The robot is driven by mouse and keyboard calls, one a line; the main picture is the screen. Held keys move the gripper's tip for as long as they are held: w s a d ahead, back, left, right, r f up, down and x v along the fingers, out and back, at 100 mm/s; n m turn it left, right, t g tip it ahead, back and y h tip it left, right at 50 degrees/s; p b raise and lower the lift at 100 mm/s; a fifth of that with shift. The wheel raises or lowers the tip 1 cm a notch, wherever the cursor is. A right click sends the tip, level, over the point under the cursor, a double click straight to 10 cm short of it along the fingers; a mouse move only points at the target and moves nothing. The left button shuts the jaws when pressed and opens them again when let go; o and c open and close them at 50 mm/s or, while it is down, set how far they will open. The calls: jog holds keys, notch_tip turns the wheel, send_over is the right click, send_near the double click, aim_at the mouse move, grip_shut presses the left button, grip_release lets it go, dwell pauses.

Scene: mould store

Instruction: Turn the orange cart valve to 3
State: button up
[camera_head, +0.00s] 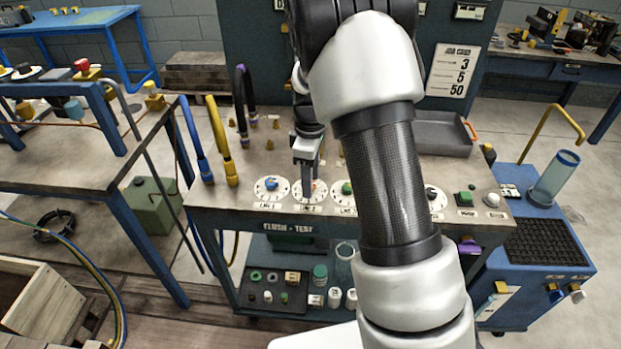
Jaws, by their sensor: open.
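The flush-test cart (242,222) has a row of white round dials along its front edge. The second dial (320,194) from the left has a small orange-red knob part (316,185) showing, which looks like the orange valve. My gripper (307,184) points down over this dial, its fingers at the knob and hiding most of it. It is open; whether the fingers touch the knob cannot be seen. Which number the orange valve points to is hidden or too small to read.
Beside it are a blue-knob dial (271,184) on the left and a green-knob dial (346,188) on the right. A black-knob dial (431,193) is farther right, past my arm. Blue (191,136) and yellow (220,140) hoses stand at left. A card (456,70) reads 3, 5, 50.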

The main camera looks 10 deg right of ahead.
jog(key=c, duration=1)
jog(key=shift+c, duration=0.2)
jog(key=m+p, duration=0.1)
jog(key=m, duration=0.3)
jog(key=shift+r+m, duration=0.1)
jog(key=shift+m, duration=0.3)
jog(key=m+p, duration=0.1)
jog(key=m, duration=0.3)
jog(key=m+p, duration=0.1)
jog(key=m, duration=0.4)
jog(key=shift+a+m+p, duration=0.1)
jog(key=shift+m+p, duration=0.35)
jog(key=shift+m, duration=1.45)
